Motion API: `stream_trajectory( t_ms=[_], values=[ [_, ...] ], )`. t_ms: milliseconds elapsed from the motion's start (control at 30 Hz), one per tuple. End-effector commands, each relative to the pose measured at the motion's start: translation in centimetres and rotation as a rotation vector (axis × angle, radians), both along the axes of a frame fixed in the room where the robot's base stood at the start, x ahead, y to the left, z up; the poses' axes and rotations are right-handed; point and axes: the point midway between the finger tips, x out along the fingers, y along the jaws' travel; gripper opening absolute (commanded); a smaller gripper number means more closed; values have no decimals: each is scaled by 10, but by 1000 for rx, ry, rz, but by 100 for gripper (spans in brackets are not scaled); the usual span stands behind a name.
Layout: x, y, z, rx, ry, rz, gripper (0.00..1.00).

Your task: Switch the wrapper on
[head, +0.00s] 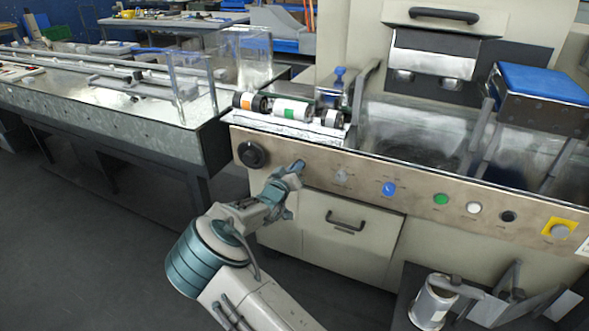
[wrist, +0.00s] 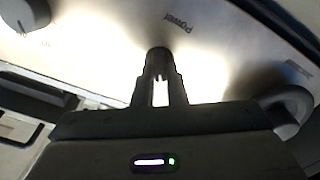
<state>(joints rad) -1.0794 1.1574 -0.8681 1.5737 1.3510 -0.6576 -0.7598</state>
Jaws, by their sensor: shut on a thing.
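The wrapper's tan control panel (head: 320,170) runs along the front of the beige machine. My gripper (head: 297,167) is up against the panel, between a large black knob (head: 250,154) and a small grey switch (head: 341,177). In the wrist view my gripper (wrist: 160,75) is shut on a small dark control (wrist: 158,52) just below the printed word "Power" (wrist: 178,22). The fingers hide most of this power control, so its position cannot be told. In the head view my gripper covers it.
Further right on the panel are a blue knob (head: 389,189), a green button (head: 441,199), a white button (head: 473,208), a black control (head: 508,216) and a grey button on a yellow plate (head: 560,230). A handled drawer front (head: 345,240) lies below.

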Motion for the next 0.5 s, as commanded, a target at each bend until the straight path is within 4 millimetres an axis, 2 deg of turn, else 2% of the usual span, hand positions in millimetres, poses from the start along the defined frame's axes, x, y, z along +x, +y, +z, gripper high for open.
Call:
stream_trajectory(
  t_ms=[267,500],
  values=[
    [0,-1,-2,84,-28,-1,0],
    [-1,-2,-3,256,-90,0,0]
  ],
)
